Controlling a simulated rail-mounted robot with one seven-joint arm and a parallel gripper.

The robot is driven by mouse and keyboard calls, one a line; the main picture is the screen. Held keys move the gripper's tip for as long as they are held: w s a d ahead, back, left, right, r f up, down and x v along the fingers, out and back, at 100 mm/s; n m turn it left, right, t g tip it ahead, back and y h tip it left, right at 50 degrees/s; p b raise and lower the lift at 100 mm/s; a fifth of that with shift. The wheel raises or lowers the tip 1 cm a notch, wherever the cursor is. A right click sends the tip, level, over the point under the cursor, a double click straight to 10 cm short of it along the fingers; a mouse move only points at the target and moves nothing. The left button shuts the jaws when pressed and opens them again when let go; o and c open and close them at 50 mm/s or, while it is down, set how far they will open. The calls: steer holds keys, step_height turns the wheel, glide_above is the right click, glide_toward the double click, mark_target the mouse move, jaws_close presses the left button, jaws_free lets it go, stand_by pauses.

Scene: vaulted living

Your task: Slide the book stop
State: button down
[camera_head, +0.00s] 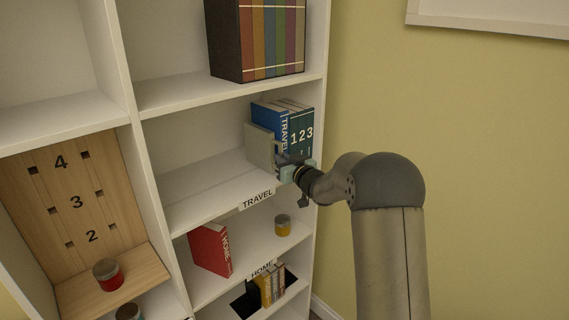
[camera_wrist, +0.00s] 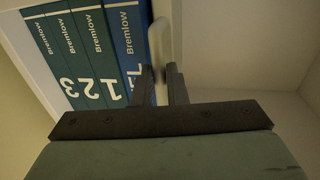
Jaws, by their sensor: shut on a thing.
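The book stop (camera_head: 259,149) is a pale upright plate on the TRAVEL shelf. It stands at the left side of the blue TRAVEL book (camera_head: 270,117) and the dark green numbered books (camera_head: 300,140). My gripper (camera_head: 285,168) reaches in from the right at the front of the shelf. In the wrist view my gripper (camera_wrist: 162,78) has one dark finger on each side of the pale book stop (camera_wrist: 159,45), shut on its front edge. The blue book (camera_wrist: 127,40) is close beside the plate. The lower part of the stop is partly hidden by my gripper.
The TRAVEL shelf (camera_head: 205,187) is bare to the left of the stop. Its right side wall (camera_head: 322,100) is close to the books. A multicoloured book set (camera_head: 258,40) is above.

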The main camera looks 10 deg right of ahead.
steer(key=shift+s+a, duration=0.15)
steer(key=c, duration=1.5)
jaws_free()
steer(key=shift+o, duration=0.2)
steer(key=b+v, duration=0.4)
steer(key=v, duration=1.3)
steer(key=shift+s, duration=0.15)
